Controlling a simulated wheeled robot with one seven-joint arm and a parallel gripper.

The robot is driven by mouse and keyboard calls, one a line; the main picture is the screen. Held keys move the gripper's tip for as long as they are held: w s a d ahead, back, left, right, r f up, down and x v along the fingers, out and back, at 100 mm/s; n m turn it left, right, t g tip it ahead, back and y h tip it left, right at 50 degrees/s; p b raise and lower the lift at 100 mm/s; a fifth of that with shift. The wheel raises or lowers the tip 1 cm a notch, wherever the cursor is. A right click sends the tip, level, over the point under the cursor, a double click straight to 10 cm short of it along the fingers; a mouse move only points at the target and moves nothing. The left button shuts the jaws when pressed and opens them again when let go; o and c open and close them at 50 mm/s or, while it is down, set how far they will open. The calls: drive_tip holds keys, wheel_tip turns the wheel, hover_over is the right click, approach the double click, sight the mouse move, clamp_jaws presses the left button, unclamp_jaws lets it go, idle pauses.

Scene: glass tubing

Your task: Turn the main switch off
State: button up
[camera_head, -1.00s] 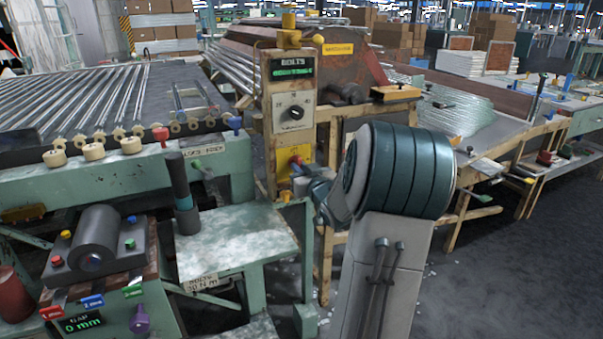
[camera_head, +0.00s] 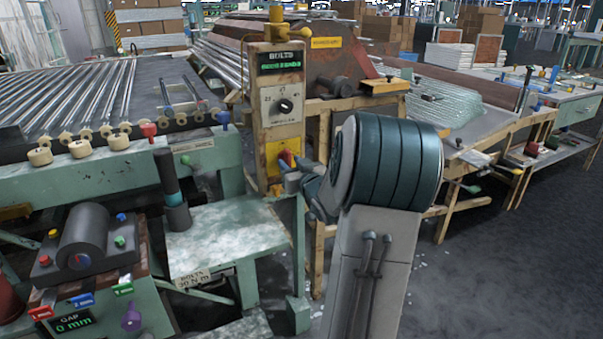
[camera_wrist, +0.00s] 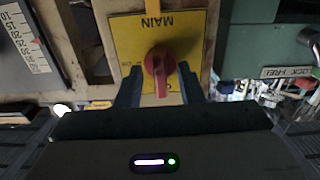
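The main switch is a red rotary knob (camera_wrist: 158,66) on a yellow plate (camera_wrist: 128,32) with MAIN printed on it, upside down in the wrist view. The knob's handle points toward my gripper, and the lettering beside it is partly covered. My gripper (camera_wrist: 160,84) is open, with one finger on each side of the knob; I cannot tell whether either finger touches it. In the head view, the yellow plate (camera_head: 272,160) is low on the control post, and my gripper (camera_head: 290,176) is right in front of it, partly hidden by my arm.
A dial (camera_head: 285,105) and a green BOLTS display (camera_head: 280,62) sit above the switch on the post. A green bench (camera_head: 235,240) stands in front, with a dark upright cylinder (camera_head: 168,178) at its left. Open floor (camera_head: 470,270) lies at right.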

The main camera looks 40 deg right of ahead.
drive_tip(key=p+v, duration=0.2)
drive_tip(key=v, duration=1.1)
drive_tip(key=shift+s, duration=0.15)
drive_tip(key=w+a+r+g+p, duration=0.3)
drive_tip(key=a+r+g+p, duration=0.4)
drive_tip(key=a+r+p, duration=0.5)
drive_tip(key=s+a+r+n+g+y+p, duration=0.1)
drive_tip(key=s+a+r+g+y+p, duration=0.1)
drive_tip(key=s+a+p, duration=0.4)
drive_tip(key=s+a+r+n+g+y+p, duration=0.1)
drive_tip(key=s+a+r+g+p, duration=0.4)
drive_tip(key=s+a, duration=0.5)
drive_tip(key=a+y+p, duration=0.1)
drive_tip(key=a, duration=0.1)
drive_tip(key=shift+a+g, duration=0.3)
drive_tip(key=shift+a, duration=0.1)
drive_tip(key=shift+d+r, duration=0.1)
